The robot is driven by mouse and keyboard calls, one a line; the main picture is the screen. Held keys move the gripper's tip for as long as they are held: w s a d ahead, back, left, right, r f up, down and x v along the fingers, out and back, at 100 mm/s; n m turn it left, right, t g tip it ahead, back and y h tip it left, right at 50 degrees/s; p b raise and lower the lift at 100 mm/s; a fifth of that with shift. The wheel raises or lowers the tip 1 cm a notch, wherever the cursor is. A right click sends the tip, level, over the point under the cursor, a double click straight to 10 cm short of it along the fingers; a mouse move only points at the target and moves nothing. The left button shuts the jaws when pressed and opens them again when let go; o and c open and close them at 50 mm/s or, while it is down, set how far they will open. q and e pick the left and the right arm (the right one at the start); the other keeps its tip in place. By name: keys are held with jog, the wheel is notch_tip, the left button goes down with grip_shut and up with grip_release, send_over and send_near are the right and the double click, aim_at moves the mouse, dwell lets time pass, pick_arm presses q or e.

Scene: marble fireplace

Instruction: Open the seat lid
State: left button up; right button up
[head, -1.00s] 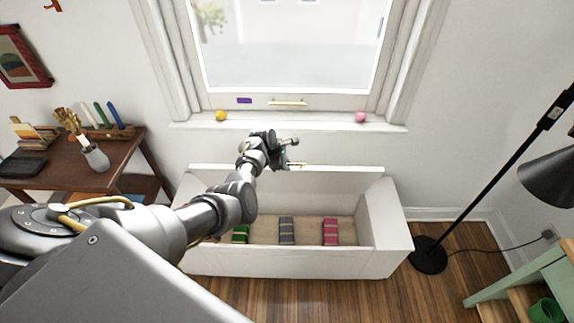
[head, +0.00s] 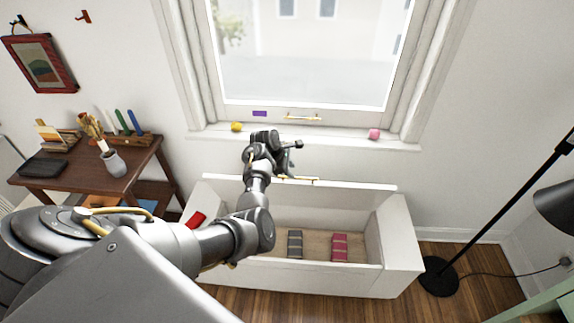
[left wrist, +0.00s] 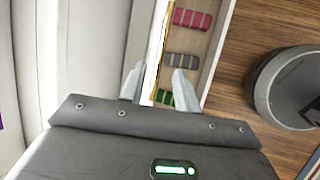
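The white window seat (head: 330,280) stands under the window. Its seat lid (head: 360,192) is raised and stands about upright along the back, so the box is open. My left gripper (head: 292,172) is at the lid's top edge, partly hidden by its own wrist. In the left wrist view its two fingers (left wrist: 159,88) are apart, with the lid's gold-trimmed edge (left wrist: 157,55) showing between and beyond them. I cannot tell whether a finger touches the lid. My right gripper is not in view.
Inside the box lie a grey bundle (head: 295,244), a pink bundle (head: 340,247) and a green one (left wrist: 163,97). A red item (head: 196,219) shows near the left end. A desk (head: 140,165) stands left, a black floor lamp (head: 470,235) right.

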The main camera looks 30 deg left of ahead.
pick_arm(q)
jog(key=v, duration=0.2)
jog(key=shift+s+a+r, duration=0.1)
jog(key=shift+s+r, duration=0.05)
jog(key=shift+r, duration=0.1)
jog(key=shift+f, duration=0.15)
jog(key=s+d+f+m+g+y+b, duration=0.15)
jog(key=s+f+m, duration=0.35)
jog(key=f, duration=0.5)
jog(key=s+d+f+m, duration=0.3)
jog(key=s+f, duration=0.4)
jog(key=f, duration=0.4)
jog(key=s+d+f+m+g+y+b, duration=0.15)
jog(key=s+f+m, duration=0.35)
jog(key=f, duration=0.5)
jog(key=s+d+f+m, duration=0.2)
jog(key=s+f+m, duration=0.2)
jog(key=s, duration=0.9)
jog(key=s+d+f+m, duration=0.2)
jog(key=s+f+m, duration=0.2)
jog(key=s, duration=1)
jog(key=s+d+f+m+g+b, duration=0.1)
jog(key=s+f+m, duration=0.3)
jog(key=s+f, duration=0.5)
jog(key=s+d, duration=0.1)
jog(key=s, duration=0.4)
jog(key=shift+s+m, duration=0.25)
jog(key=shift+m, duration=0.05)
